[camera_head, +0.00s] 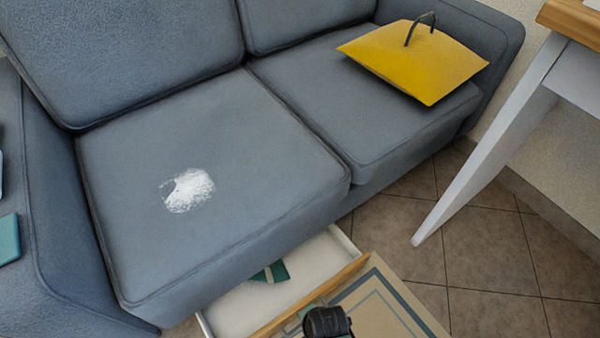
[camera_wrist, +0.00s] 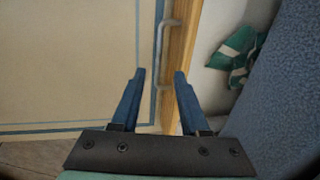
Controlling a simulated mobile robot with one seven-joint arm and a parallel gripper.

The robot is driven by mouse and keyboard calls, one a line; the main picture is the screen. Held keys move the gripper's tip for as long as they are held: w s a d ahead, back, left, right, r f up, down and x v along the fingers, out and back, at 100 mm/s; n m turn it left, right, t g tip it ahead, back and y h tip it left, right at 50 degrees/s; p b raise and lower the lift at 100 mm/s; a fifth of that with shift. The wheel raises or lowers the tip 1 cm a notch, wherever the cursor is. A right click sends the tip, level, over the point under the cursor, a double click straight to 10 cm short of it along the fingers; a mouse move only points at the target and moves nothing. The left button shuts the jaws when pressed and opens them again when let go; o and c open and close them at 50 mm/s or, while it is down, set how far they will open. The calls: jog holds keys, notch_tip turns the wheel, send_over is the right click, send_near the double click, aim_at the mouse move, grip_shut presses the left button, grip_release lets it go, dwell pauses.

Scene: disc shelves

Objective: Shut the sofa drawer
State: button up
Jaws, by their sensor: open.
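The sofa drawer (camera_head: 302,268) is pulled out from under the left seat of the blue-grey sofa (camera_head: 215,180). It has a white inside and a wooden front (camera_head: 312,296). In the wrist view the wooden front (camera_wrist: 184,60) runs upright, with a grey bar handle (camera_wrist: 160,45) on its left side. My gripper (camera_wrist: 160,73) is open, its two blue fingers apart at the handle. The right finger overlaps the wooden front in the picture; I cannot tell if it touches. In the head view only my dark wrist shows by the front; the fingers are hidden.
A green and white cloth (camera_wrist: 235,55) lies in the drawer. A beige mat with blue-grey lines (camera_head: 385,300) lies in front of it. A white table leg (camera_head: 485,145) stands to the right, with bare tiles (camera_head: 500,265) around it. A yellow bag (camera_head: 415,60) rests on the right seat.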

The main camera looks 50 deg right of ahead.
jog(key=f+b, duration=0.2)
jog(key=f, duration=0.1)
jog(key=w+f+b, duration=0.1)
jog(key=f+b, duration=0.1)
jog(key=f, duration=0.1)
jog(key=w+f+b, duration=0.1)
jog(key=f+b, duration=0.2)
jog(key=f, duration=0.1)
jog(key=shift+d+f, duration=0.1)
jog(key=shift+d, duration=0.15)
jog(key=shift+c, duration=0.3)
grip_shut()
dwell(0.8)
